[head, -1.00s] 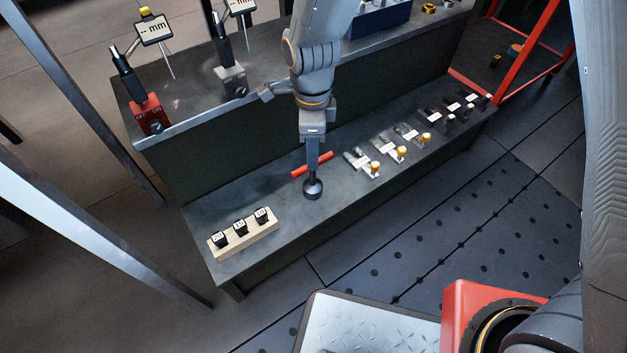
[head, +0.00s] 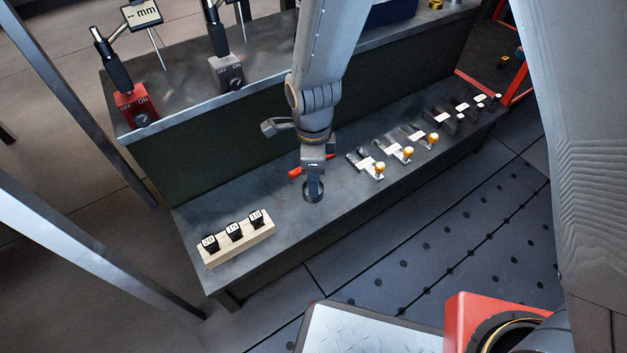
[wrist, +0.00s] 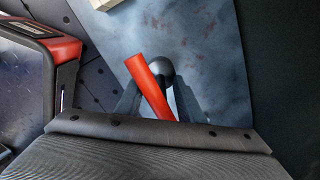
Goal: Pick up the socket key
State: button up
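The socket key has a red bar handle (head: 295,172) and a dark rounded part (head: 313,191); it is at the lower bench, right of the wooden block. In the wrist view, the red handle (wrist: 148,84) runs slanting between my fingers, and the dark rounded end (wrist: 161,67) shows beside it. My gripper (head: 313,180) points down over the key and hides the middle of the handle. In the wrist view, my gripper (wrist: 158,92) is open, with one finger on each side of the key. Whether a finger touches it, I cannot tell.
A wooden block (head: 238,244) with several black numbered sockets stands at the near left of the bench (head: 290,240). Several labelled fittings with orange-topped pieces (head: 407,152) line the right. A higher shelf behind holds a red switch box (head: 137,106) and a grey one (head: 226,72).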

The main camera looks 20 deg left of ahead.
grip_shut()
jog(key=shift+r, duration=0.15)
